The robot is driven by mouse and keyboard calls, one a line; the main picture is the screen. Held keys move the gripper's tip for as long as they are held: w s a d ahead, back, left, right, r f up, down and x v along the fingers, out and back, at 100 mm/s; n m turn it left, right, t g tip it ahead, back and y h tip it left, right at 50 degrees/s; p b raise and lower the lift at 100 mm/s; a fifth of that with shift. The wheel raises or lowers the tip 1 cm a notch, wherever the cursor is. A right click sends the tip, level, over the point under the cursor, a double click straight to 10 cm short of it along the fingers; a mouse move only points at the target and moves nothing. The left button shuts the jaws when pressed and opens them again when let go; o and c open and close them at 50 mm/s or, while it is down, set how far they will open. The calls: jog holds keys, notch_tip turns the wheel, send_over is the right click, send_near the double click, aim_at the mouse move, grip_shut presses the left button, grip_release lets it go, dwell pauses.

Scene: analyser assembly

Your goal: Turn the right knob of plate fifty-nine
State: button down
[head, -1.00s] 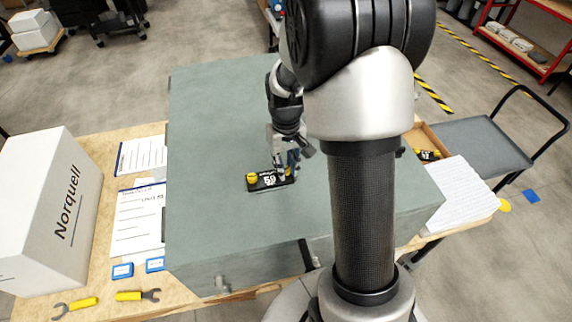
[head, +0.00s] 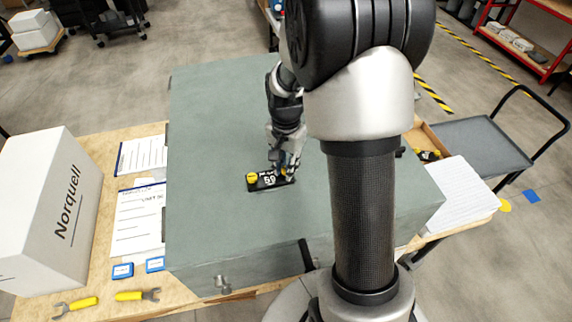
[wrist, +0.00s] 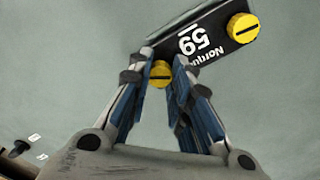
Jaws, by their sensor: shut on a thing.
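The black plate marked 59 (head: 268,183) lies on the grey-green top of a large box-like unit. It has a yellow knob at each end. Its left knob (head: 252,178) is bare in the head view; the same knob shows at the upper right of the wrist view (wrist: 243,27). My gripper (head: 286,176) points down at the plate's right end. In the wrist view its fingers (wrist: 162,62) are shut on the right knob (wrist: 160,75), one on each side. The plate's number is upside down in that view. My gripper mostly hides the right knob in the head view.
A white Norquell box (head: 45,215), papers (head: 138,222), small blue boxes (head: 122,271) and yellow-handled wrenches (head: 138,296) lie left of the unit (head: 215,130). A wooden tray (head: 432,140) is partly hidden at the right. The unit's top around the plate is clear.

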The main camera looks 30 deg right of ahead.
jog(key=m, duration=0.5)
jog(key=shift+r+m, duration=0.1)
jog(key=shift+m, duration=0.2)
jog(key=m, duration=0.5)
jog(key=shift+w, duration=0.1)
jog(key=m, duration=1)
jog(key=m+p, duration=0.2)
jog(key=p, duration=0.1)
jog(key=shift+r, duration=0.2)
jog(key=shift+r+m+p, duration=0.1)
jog(key=shift+m+p, duration=0.3)
jog(key=shift+p, duration=0.7)
jog(key=m+p, duration=0.1)
jog(key=p, duration=0.3)
jog(key=shift+r, duration=0.1)
jog(key=m+p, duration=0.1)
jog(key=p, duration=0.7)
jog(key=shift+d+f+m+p, duration=0.1)
jog(key=shift+f+m+p, duration=0.3)
jog(key=shift+p, duration=1.05)
